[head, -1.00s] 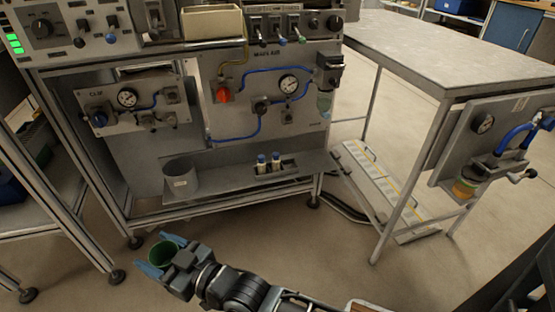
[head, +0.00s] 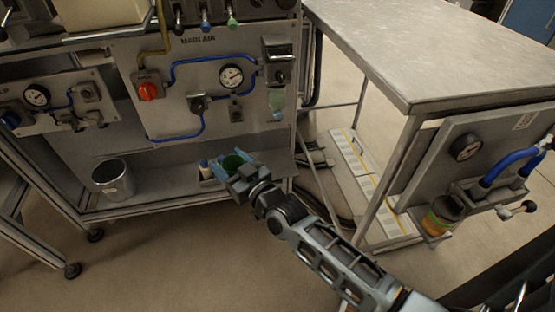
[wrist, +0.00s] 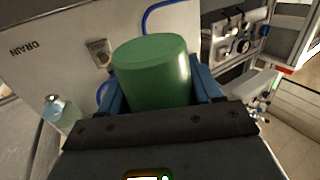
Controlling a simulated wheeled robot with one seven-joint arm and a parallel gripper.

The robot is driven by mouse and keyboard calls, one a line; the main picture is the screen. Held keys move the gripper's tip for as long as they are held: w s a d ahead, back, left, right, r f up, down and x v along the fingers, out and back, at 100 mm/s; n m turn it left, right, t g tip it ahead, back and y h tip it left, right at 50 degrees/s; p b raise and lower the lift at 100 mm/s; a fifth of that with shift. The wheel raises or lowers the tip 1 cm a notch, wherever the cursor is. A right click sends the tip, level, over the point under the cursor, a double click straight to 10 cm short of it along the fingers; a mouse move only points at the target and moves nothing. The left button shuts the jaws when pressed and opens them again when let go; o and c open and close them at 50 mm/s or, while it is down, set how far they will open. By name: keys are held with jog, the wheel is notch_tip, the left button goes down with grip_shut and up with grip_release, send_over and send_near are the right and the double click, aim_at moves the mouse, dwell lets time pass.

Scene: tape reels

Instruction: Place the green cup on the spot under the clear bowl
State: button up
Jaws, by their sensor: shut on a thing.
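The clear bowl (head: 276,102) hangs under a dark regulator on the panel, above and to the right of my gripper. It also shows at the left in the wrist view (wrist: 60,112). The shelf (head: 150,197) runs along the bottom of the panel; my gripper and cup hide part of it, and I see no marked spot there.
A grey metal bin (head: 113,180) stands on the shelf at left. Small bottles (head: 206,169) sit beside the cup, partly hidden. A table (head: 440,55) stands at right, with an amber bowl (head: 438,222) on its side panel. Open floor lies in front.

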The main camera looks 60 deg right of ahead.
jog(key=s+d+f+m+g+h, duration=0.1)
jog(key=s+d+m+g+h, duration=0.4)
jog(key=d, duration=0.6)
jog(key=s+d+m+h, duration=0.1)
jog(key=s+d+h, duration=0.2)
jog(key=s+d, duration=0.6)
jog(key=w+f, duration=0.2)
jog(key=w, duration=0.2)
jog(key=w+f+b, duration=0.1)
jog(key=w+f, duration=0.1)
jog(key=w, duration=0.2)
jog(key=w+d+f, duration=0.1)
jog(key=w+f, duration=0.2)
jog(key=w, duration=0.2)
jog(key=shift+b, duration=0.4)
jog(key=shift+f+b, duration=1.55)
jog(key=shift+f, duration=0.25)
jog(key=shift+f, duration=0.15)
jog(key=o, duration=1)
